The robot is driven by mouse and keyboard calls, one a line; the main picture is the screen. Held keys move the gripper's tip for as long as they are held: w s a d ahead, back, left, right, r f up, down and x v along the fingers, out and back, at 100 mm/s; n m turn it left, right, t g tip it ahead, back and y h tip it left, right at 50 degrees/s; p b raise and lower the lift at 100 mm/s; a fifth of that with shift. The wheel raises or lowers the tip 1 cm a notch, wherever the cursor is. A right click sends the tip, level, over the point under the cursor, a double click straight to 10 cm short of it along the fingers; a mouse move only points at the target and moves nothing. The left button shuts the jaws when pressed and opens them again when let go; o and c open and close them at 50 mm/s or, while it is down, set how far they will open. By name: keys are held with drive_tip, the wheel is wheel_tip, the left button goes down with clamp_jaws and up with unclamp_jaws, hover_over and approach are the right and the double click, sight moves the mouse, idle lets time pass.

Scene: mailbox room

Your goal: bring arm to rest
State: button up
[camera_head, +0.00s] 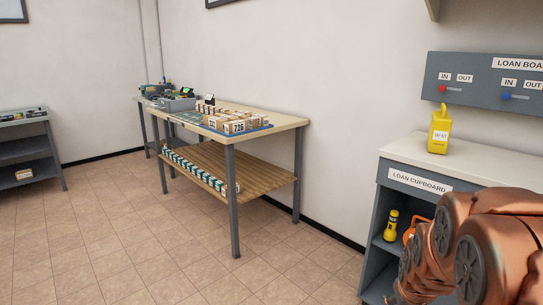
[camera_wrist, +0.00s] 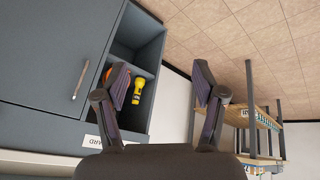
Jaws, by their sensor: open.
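My gripper (camera_wrist: 160,95) is open and empty in the wrist view, its two dark fingers spread apart. It is in front of the open side of the loan cupboard (camera_wrist: 60,45), and no object is between the fingertips. My copper-coloured arm shows at the lower right of the head view, in front of the loan cupboard (camera_head: 433,183); the gripper itself is not seen there.
A yellow torch (camera_head: 391,225) stands on the cupboard's shelf, also in the wrist view (camera_wrist: 138,91). A yellow device (camera_head: 438,132) stands on the cupboard top. The loan board (camera_head: 480,85) is on the wall. A workbench (camera_head: 270,115) holds boxes. The floor (camera_head: 150,235) between is clear.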

drive_tip(key=s+a+r+n+g+y, duration=0.1)
drive_tip(key=s+a+g, duration=0.3)
drive_tip(key=s+a, duration=0.65)
drive_tip(key=s+a+r+n+g+y, duration=0.1)
drive_tip(key=s+a+r+g+y, duration=0.15)
drive_tip(key=s+a, duration=0.8)
drive_tip(key=s+d+r+p, duration=0.1)
drive_tip(key=s+r+p, duration=0.1)
drive_tip(key=r+p, duration=0.9)
drive_tip(key=s+d+r+p, duration=0.2)
drive_tip(key=s+r+p, duration=0.1)
drive_tip(key=r+p, duration=0.8)
drive_tip(key=shift+s+d+r+h+p, duration=0.2)
drive_tip(key=shift+r+h+p, duration=0.15)
drive_tip(key=shift+r, duration=0.3)
